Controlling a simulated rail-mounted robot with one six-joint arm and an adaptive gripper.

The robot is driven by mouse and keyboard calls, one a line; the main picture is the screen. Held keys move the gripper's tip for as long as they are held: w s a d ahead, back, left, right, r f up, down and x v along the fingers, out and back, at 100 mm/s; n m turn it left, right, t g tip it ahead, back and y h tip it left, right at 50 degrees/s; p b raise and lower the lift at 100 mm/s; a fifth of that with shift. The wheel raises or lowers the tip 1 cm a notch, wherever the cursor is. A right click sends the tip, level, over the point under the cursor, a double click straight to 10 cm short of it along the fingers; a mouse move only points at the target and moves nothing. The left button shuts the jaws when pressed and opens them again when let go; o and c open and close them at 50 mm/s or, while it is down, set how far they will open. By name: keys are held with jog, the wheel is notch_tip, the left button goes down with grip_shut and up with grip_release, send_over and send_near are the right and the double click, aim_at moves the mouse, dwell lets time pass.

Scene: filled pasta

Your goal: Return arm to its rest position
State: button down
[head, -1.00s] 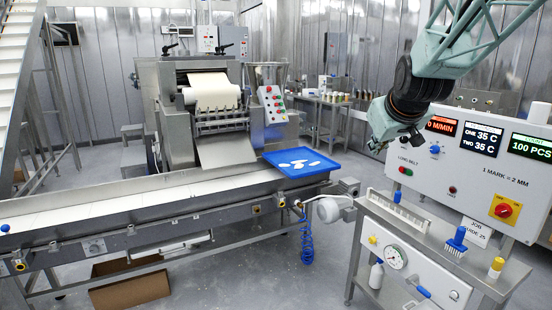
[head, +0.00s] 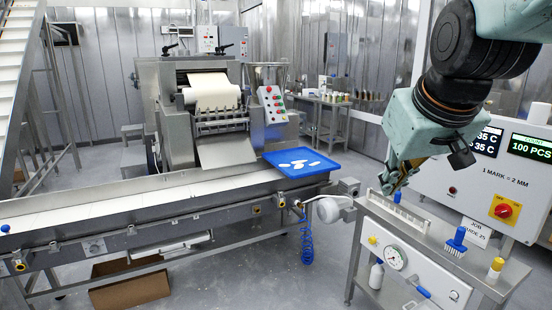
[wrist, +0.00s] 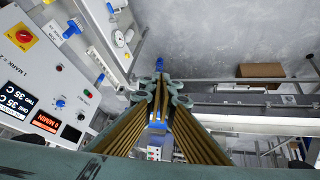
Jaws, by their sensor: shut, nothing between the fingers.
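My gripper (head: 392,184) hangs below my pale green wrist on the right of the head view, over the left part of the steel side bench (head: 425,236). Its fingers point down and hold nothing. In the wrist view my gripper (wrist: 160,84) shows at the middle with its fingers together. The fingers hide part of the conveyor behind them.
The control panel (head: 470,192) stands behind the bench, partly covered by my arm. A blue-handled brush (head: 456,240) and a yellow-capped bottle (head: 495,268) stand on the bench. A blue tray (head: 325,172) with white pieces sits at the conveyor (head: 130,200).

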jog(key=s+a+f+g, duration=0.1)
jog(key=s+f, duration=0.2)
jog(key=s, duration=1.1)
jog(key=s+a+f+m+g, duration=0.1)
jog(key=s+a+f+g, duration=0.1)
jog(key=s, duration=1.3)
jog(key=shift+f+m, duration=0.3)
jog(key=shift+f, duration=0.15)
